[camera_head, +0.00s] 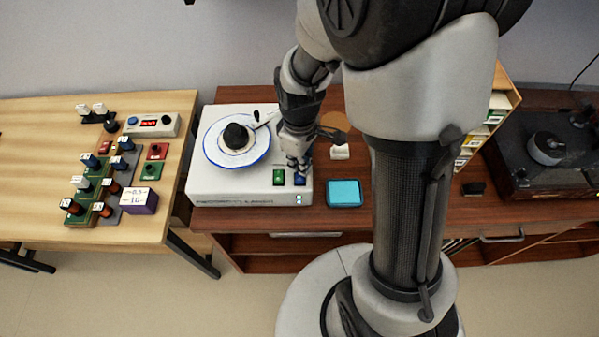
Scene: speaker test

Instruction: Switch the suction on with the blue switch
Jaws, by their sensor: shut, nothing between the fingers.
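A white machine (240,189) stands on the dark wooden cabinet, with a blue-rimmed white plate and a black round piece on its top. On its front right corner are a green switch (279,177) and, just to the right, the blue switch (299,180). My gripper (297,168) is shut and empty, pointing down at the blue switch. Its fingertips are at or just above the switch; I cannot tell whether they touch. The gripper partly hides the switch's back edge. Small lit indicators (299,199) show on the machine's front below the blue switch.
The left table (40,150) holds several electronic modules. A dark turntable-like box (552,150) stands at the far right. My own body blocks the middle right.

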